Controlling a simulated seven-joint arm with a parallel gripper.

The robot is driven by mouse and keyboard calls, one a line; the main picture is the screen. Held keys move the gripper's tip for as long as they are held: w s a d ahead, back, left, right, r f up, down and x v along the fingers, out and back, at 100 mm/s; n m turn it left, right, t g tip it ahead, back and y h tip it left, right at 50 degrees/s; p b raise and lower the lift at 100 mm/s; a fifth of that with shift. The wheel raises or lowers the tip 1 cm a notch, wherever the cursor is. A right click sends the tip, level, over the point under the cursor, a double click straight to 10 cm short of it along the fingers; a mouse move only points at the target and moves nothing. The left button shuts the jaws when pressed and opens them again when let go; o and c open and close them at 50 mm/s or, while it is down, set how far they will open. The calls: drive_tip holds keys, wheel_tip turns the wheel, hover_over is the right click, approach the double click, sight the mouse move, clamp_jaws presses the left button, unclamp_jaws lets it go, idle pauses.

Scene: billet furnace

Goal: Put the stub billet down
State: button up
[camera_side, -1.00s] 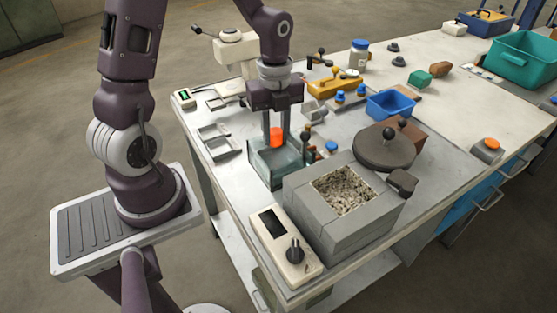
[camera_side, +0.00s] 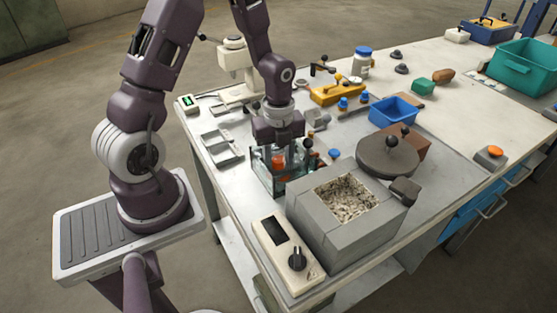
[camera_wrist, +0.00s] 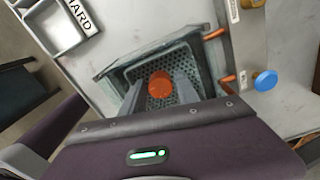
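The stub billet, a short orange-red cylinder, is between the fingertips of my gripper (camera_side: 279,160). In the wrist view the billet (camera_wrist: 160,85) shows end-on, with a finger against each side. My gripper (camera_wrist: 160,88) is shut on it. The fingers reach down into a clear-walled tank (camera_side: 262,180) with a perforated tray or basket inside. The tank's rim also shows in the wrist view (camera_wrist: 112,73). The tank wall partly hides the billet's lower end, so I cannot tell whether it touches the bottom.
A grey block furnace (camera_side: 330,225) with a pale granular top stands close right of the tank. A control box (camera_side: 284,254) with a knob is in front. Shallow metal trays (camera_side: 222,147) lie to the left. A blue bin (camera_side: 393,111) and a round lid (camera_side: 387,157) are behind right.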

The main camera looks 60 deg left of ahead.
sight(278, 161)
wheel_tip(278, 161, up, 12)
drive_tip(key=s+d+r+n+t, duration=0.2)
drive_tip(key=s+d+r+n, duration=0.3)
drive_tip(key=n, duration=0.5)
drive_tip(key=s+d+r+n+t, duration=0.3)
drive_tip(key=s+d+r+n, duration=0.2)
drive_tip(key=s+r+n, duration=0.2)
drive_tip(key=s+n, duration=0.2)
drive_tip(key=n, duration=0.1)
drive_tip(key=shift+s+r+t, duration=0.25)
drive_tip(key=shift+s+t, duration=0.05)
